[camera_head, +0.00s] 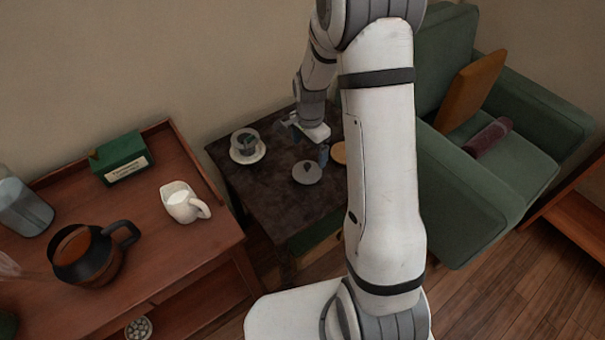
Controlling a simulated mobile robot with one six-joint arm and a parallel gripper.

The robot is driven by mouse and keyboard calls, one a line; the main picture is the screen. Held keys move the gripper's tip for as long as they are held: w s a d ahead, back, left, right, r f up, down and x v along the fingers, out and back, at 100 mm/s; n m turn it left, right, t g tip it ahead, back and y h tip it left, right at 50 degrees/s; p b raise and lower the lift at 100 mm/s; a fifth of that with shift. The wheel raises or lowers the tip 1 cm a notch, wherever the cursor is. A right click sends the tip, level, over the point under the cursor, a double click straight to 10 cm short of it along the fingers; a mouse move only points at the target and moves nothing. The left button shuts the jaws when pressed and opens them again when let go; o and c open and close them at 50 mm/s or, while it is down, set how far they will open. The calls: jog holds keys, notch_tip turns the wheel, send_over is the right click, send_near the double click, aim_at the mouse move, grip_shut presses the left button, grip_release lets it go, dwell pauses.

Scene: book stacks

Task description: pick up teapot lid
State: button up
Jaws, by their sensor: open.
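The teapot lid appears to be a grey round disc (312,178) with a small dark knob, lying flat near the middle of the small dark table (272,196). My gripper (308,140) is over the same table, just behind the lid in the picture. It is open, with its fingers spread apart and nothing seen between them. One finger is close to the lid's upper right edge; I cannot tell its height above the table.
A cup on a white saucer (260,157) stands left of my gripper. A tan round thing (338,152) is partly hidden by my arm. The left sideboard (134,218) holds a dark-handled glass pot (85,254), white jug (181,204) and green box (122,158). A green armchair (463,200) stands right.

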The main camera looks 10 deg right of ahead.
aim_at(307, 166)
jog(key=shift+w+f+m, duration=0.25)
jog(key=shift+f+m, duration=0.05)
jog(key=shift+f, duration=0.85)
notch_tip(307, 166, down, 7)
jog(key=shift+s+a+f+b, duration=0.1)
jog(key=shift+a+b, duration=0.05)
jog(key=shift+b, duration=0.45)
jog(key=c, duration=0.7)
